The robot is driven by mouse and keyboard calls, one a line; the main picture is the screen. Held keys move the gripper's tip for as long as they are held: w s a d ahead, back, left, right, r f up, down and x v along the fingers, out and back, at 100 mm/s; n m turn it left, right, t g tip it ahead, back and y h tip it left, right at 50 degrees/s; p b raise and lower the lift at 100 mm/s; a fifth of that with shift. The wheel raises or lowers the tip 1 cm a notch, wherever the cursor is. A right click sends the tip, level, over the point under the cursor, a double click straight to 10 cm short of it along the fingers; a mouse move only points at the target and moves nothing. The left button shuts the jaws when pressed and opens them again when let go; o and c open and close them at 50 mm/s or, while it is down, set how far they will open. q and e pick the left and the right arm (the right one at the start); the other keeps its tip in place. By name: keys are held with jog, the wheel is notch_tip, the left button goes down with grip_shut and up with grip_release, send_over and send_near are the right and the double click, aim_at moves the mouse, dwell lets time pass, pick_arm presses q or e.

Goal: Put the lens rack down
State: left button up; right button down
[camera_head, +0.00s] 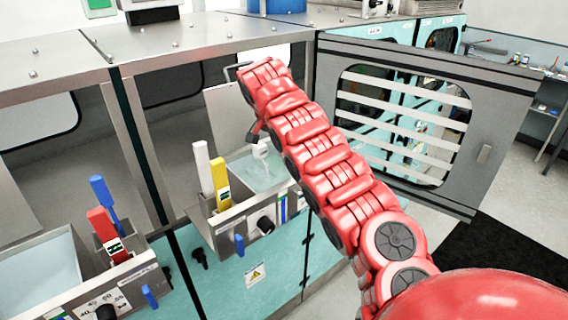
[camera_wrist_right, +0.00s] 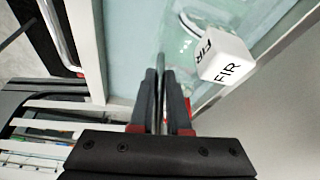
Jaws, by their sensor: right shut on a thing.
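My right gripper (camera_wrist_right: 160,78) is shut on a thin upright grey piece (camera_wrist_right: 160,92) in the right wrist view, which I take to be part of the lens rack. A white cube marked FIR (camera_wrist_right: 226,58) is just right of the fingertips, with a clear, wire-like shape behind it. The cube also seems to show as a small white block (camera_head: 260,148) above the liquid of the right tank (camera_head: 225,222) in the head view. My arm hides most of the gripper and rack there. I cannot tell whether the rack touches the tank bottom. My left gripper is out of view.
A white stick (camera_head: 202,165) and a yellow stick (camera_head: 220,182) stand at the right tank's left side. Another tank (camera_head: 75,262) with red and blue sticks is at lower left. An open windowed door (camera_head: 484,152) stands to the right, close to my arm.

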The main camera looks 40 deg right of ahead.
aim_at(284, 172)
notch_tip(284, 172, down, 4)
jog(key=shift+w+f+p, duration=0.1)
jog(key=shift+w+p, duration=0.05)
jog(key=shift+p, duration=0.65)
jog(key=shift+f+b, duration=0.25)
jog(key=shift+b, duration=0.1)
jog(key=c, duration=0.9)
grip_release()
jog(key=shift+r, duration=0.1)
